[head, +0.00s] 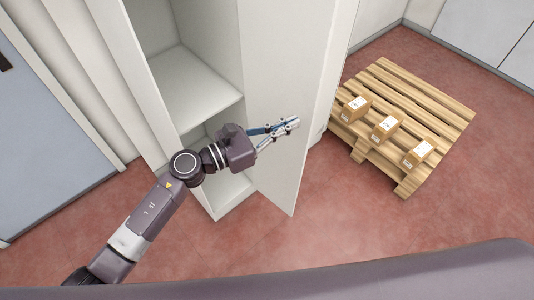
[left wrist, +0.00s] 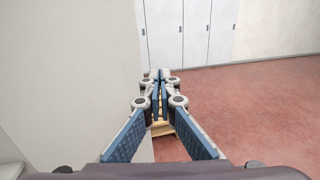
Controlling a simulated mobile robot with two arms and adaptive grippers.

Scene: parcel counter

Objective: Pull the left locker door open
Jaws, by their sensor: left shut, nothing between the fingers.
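The left locker door (head: 285,80) is a tall pale panel in the head view. It stands swung out from the locker (head: 115,70), leaving the shelved inside open to view. My left gripper (head: 292,123) is shut and empty, in front of the door's inner face and pointing right towards its free edge. In the left wrist view my left gripper (left wrist: 159,74) has its fingertips together, and the pale door panel (left wrist: 75,75) fills the left side. I cannot tell whether gripper and door touch. The door's outer face and any handle are hidden. My right gripper is not in view.
A wooden pallet (head: 440,108) with three small cartons (head: 386,127) lies on the red floor to the right. A locker shelf (head: 195,85) is empty. Grey-blue panels stand at the far left. Floor in front of the pallet is clear.

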